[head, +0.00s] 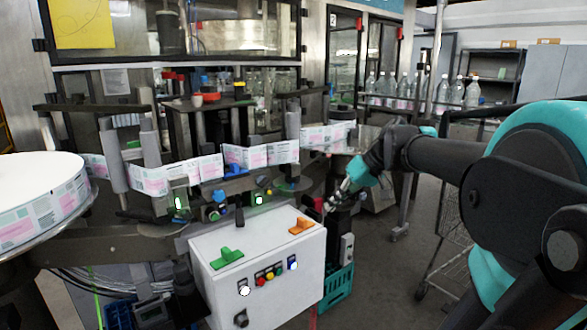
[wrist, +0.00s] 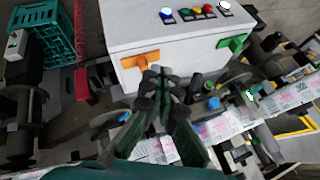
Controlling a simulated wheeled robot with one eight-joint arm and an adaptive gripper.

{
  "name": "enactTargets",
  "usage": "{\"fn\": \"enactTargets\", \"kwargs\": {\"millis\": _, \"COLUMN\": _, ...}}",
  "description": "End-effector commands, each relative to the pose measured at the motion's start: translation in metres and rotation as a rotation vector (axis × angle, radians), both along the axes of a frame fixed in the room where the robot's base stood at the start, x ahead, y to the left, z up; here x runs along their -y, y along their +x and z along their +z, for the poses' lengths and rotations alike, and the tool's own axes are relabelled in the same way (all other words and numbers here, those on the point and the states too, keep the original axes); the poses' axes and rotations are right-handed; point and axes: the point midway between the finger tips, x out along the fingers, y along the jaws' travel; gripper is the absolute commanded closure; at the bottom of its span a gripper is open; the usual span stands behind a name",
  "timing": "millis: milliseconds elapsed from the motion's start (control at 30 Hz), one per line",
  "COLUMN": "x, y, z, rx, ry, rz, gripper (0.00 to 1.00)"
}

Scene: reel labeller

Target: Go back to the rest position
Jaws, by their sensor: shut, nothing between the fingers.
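My gripper (head: 329,208) is in the middle of the head view, just right of the white control box (head: 240,283). In the wrist view my gripper (wrist: 157,82) points toward the same box (wrist: 120,25), with its fingers together and nothing between them. The green handle (wrist: 235,43) is farther right there.
The labeller carries a printed label strip (head: 190,172) from a large reel (head: 40,195) at left. A green crate (head: 338,286) stands on the floor behind the box. A wire cart (head: 447,240) is to the right. Bottles (head: 407,88) line a conveyor at the back. Open floor lies right of the box.

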Motion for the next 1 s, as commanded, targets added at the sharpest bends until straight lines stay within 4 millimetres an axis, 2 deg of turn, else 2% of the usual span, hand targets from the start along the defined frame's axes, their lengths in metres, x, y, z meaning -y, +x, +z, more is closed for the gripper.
{"fn": "enactTargets", "kwargs": {"millis": 367, "x": 0.011, "y": -0.018, "z": -0.063, "rx": -0.036, "ry": -0.097, "rz": -0.091, "gripper": 1.00}}
{"fn": "enactTargets", "kwargs": {"millis": 567, "x": 0.024, "y": -0.038, "z": -0.116, "rx": -0.054, "ry": -0.184, "rz": -0.178, "gripper": 1.00}}
{"fn": "enactTargets", "kwargs": {"millis": 667, "x": 0.033, "y": -0.053, "z": -0.149, "rx": -0.058, "ry": -0.240, "rz": -0.236, "gripper": 1.00}}
{"fn": "enactTargets", "kwargs": {"millis": 833, "x": 0.056, "y": -0.091, "z": -0.212, "rx": -0.041, "ry": -0.354, "rz": -0.367, "gripper": 1.00}}
{"fn": "enactTargets", "kwargs": {"millis": 900, "x": 0.066, "y": -0.106, "z": -0.232, "rx": -0.027, "ry": -0.393, "rz": -0.416, "gripper": 1.00}}
{"fn": "enactTargets", "kwargs": {"millis": 1000, "x": 0.075, "y": -0.121, "z": -0.249, "rx": -0.009, "ry": -0.429, "rz": -0.464, "gripper": 1.00}}
